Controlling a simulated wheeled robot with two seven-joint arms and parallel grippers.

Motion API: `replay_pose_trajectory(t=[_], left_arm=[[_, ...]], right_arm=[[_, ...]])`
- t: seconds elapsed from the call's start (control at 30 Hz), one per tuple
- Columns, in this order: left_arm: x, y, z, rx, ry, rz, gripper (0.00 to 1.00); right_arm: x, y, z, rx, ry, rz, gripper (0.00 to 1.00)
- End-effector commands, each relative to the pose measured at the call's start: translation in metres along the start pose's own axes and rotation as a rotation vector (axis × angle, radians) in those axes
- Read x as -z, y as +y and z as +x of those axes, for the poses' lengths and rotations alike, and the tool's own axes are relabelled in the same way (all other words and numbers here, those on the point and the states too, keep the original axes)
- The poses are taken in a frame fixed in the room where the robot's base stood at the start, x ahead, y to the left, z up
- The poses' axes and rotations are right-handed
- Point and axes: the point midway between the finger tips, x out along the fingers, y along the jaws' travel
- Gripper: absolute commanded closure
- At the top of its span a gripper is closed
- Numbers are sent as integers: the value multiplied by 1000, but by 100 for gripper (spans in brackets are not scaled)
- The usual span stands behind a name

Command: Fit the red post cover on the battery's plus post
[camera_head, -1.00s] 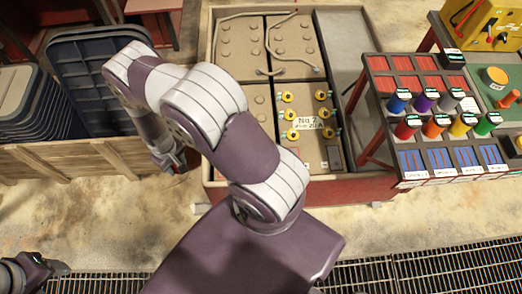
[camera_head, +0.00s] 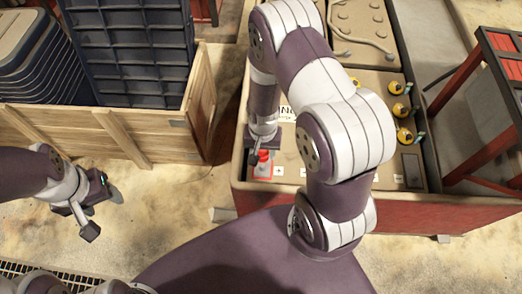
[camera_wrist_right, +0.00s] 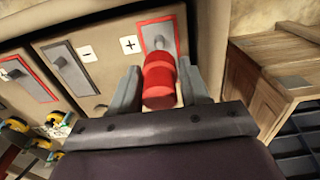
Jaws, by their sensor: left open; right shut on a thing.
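The red post cover (camera_wrist_right: 159,80) is a small stepped cylinder held between the fingers of my right gripper (camera_wrist_right: 160,88), which is shut on it. In the head view the cover (camera_head: 264,162) is below my right gripper (camera_head: 262,150), at the near left corner of the battery box. In the right wrist view a grey terminal (camera_wrist_right: 159,40) on a red-framed plate is just beyond the cover, beside a plus label (camera_wrist_right: 129,44). The cover hides part of this plate; I cannot tell whether they touch. My left gripper (camera_head: 87,222) is open and empty over the floor.
A minus label (camera_wrist_right: 87,52) and other terminal plates (camera_wrist_right: 70,67) lie further left in the right wrist view. A wooden crate (camera_head: 110,135) with dark bins stands left of the battery box (camera_head: 350,213). A red-legged rack (camera_head: 468,120) stands right. Yellow-capped fittings (camera_head: 402,110) sit on the box.

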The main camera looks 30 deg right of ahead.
Motion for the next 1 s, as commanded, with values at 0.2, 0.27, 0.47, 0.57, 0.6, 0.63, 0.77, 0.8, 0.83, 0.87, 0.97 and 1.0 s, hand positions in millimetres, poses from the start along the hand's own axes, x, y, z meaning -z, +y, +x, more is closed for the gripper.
replay_pose_trajectory(t=[0.2, 0.27, 0.47, 0.57, 0.6, 0.63, 0.77, 0.8, 0.83, 0.87, 0.97, 1.0], left_arm=[[1, 0, -5, 0, 0, 0, 42], [1, 0, -7, 0, 0, 0, 42], [-1, 0, 9, 0, -1, 0, 42], [-2, 0, 15, 0, -1, 0, 42], [-2, 0, 17, 0, -1, 0, 42], [-2, 0, 19, 0, -1, 0, 42], [-3, 0, 26, 0, 0, 0, 42], [-3, 0, 28, 0, 0, 0, 42], [-4, 0, 30, 0, 0, 0, 42], [-4, 0, 31, 0, 0, 0, 42], [-4, 0, 36, 0, 0, 0, 42], [-4, 0, 37, 0, 0, 0, 42]], right_arm=[[-1, 0, -2, -1, -1, -2, 85], [-2, 0, -1, -1, -1, -2, 85], [-2, 0, 20, -1, -1, -2, 85], [-2, 0, 29, -1, -1, -2, 85], [-2, 0, 32, -1, -1, -2, 85], [-2, 0, 34, -1, -1, -2, 85], [-2, 0, 45, 0, 0, -2, 85], [-2, 0, 48, 0, 0, -2, 85], [-2, 0, 51, 0, 0, -2, 85], [-2, 0, 53, 0, 0, -2, 85], [-2, 0, 61, 0, 0, -2, 85], [-2, 0, 64, 0, 0, -2, 85]])
